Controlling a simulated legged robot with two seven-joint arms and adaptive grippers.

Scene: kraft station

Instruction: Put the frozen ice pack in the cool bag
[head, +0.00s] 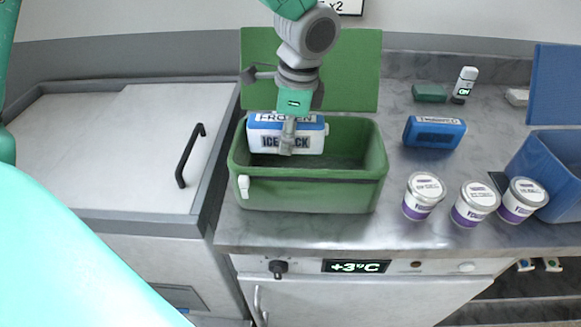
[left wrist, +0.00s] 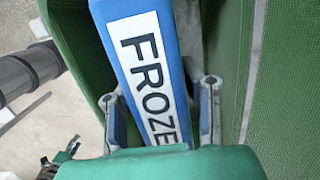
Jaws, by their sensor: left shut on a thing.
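The frozen ice pack (head: 290,138) is a white and blue block labelled "FROZEN" and "ICE PACK". My left gripper (head: 290,128) is shut on it and holds it upright at the back of the open green cool bag (head: 310,194), its lower part at about the rim level. In the left wrist view the ice pack (left wrist: 143,70) lies between the two fingers (left wrist: 160,115), with the bag's green lid (left wrist: 285,90) beside it. I cannot tell whether the pack touches the bag's floor. My right gripper is not in view.
A blue pack (head: 434,132) lies on the counter to the right. Three white and purple tubs (head: 474,204) stand in front of it. A blue box (head: 553,165) with a raised lid is at the far right. A chest lid with a black handle (head: 190,156) is at left.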

